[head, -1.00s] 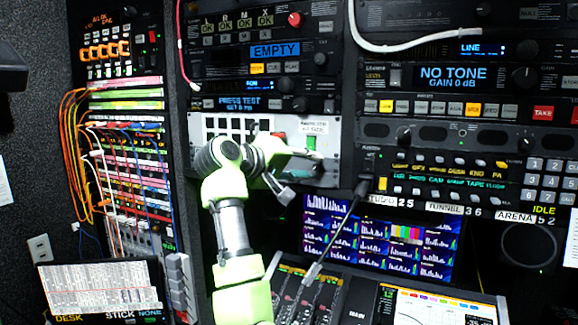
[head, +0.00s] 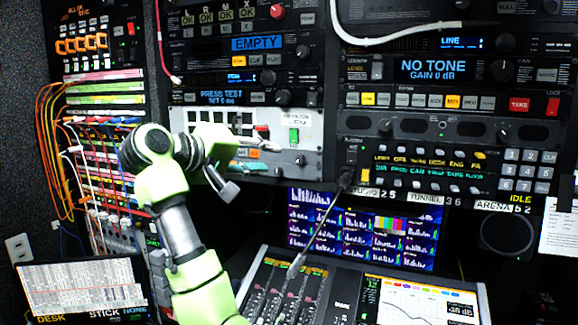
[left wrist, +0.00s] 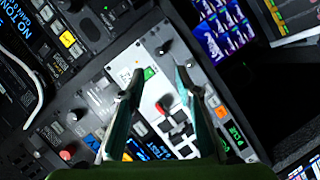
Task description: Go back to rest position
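My left gripper (head: 238,166) is in front of the white panel (head: 308,150) in the head view, its fingers seen side-on and partly hidden. In the left wrist view the gripper (left wrist: 158,72) has its two fingers apart with nothing between them. Beyond them that view shows the white panel with a green switch (left wrist: 149,73), a red-tipped lever (left wrist: 161,108) and dark square buttons (left wrist: 180,128). The green switch (head: 294,135) also shows in the head view, right of the gripper. I cannot tell the exact gap to the panel. My right gripper is not in view.
A patch bay (head: 100,150) with orange and white cables stands at the left. A dark cable (head: 322,225) hangs from the right rack across the monitor (head: 360,232). A mixing desk (head: 345,300) juts out below. A printed sheet (head: 80,288) is at bottom left.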

